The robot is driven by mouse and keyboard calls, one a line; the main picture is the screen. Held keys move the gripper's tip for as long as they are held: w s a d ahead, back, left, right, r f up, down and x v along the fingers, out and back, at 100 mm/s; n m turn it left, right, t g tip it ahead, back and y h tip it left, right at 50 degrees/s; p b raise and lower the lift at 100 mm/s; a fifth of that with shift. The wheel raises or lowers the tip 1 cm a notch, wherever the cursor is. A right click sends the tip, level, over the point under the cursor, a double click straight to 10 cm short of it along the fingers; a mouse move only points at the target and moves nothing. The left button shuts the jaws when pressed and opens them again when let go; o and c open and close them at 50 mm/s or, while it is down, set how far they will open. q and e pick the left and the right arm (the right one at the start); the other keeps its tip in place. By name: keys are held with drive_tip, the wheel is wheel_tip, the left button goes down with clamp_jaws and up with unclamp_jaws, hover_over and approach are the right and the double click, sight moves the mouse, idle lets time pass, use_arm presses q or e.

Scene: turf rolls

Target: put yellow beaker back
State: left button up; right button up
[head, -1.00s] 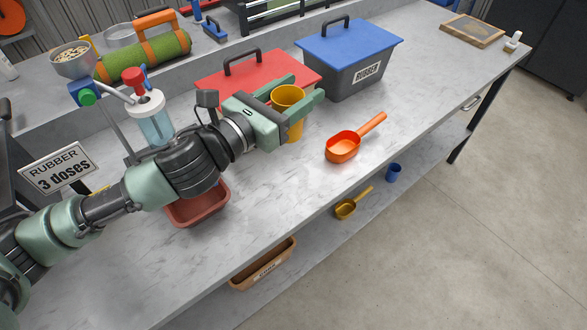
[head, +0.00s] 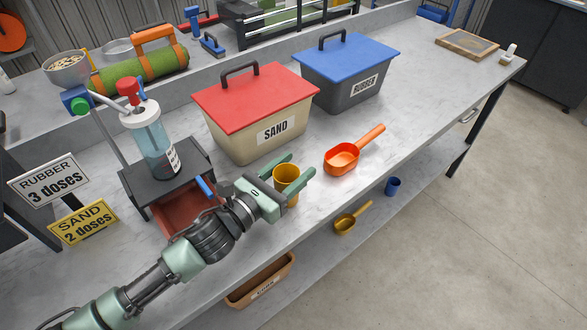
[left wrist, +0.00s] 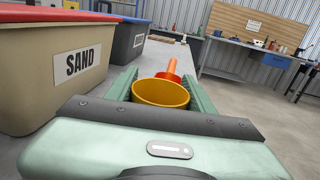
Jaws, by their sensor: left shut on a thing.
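The yellow beaker (head: 286,178) is held upright between the fingers of my left gripper (head: 290,174), which is shut on it. In the head view it is near the front edge of the bench, in front of the sand box. In the left wrist view the beaker's open rim (left wrist: 161,93) shows between the two green fingers, and it looks empty. I cannot tell whether its base touches the bench. My right gripper is not in view.
The sand box (head: 240,140) with a red lid and the rubber box (head: 340,98) with a blue lid stand behind. An orange scoop (head: 342,158) lies to the right. A yellow scoop (head: 346,224) and blue cup (head: 393,186) are on the lower shelf (head: 318,246).

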use_arm(q)
drive_tip(key=shift+f, duration=0.15)
drive_tip(key=o, duration=1.4)
drive_tip(key=shift+o, duration=0.2)
drive_tip(key=shift+r, duration=0.3)
drive_tip(key=b+v, duration=0.2)
drive_tip(key=v, duration=0.9)
drive_tip(key=shift+s+a+f, duration=0.15)
drive_tip(key=shift+f, duration=0.05)
drive_tip(key=shift+s+a+r, duration=0.15)
drive_tip(key=shift+s+a, duration=0.05)
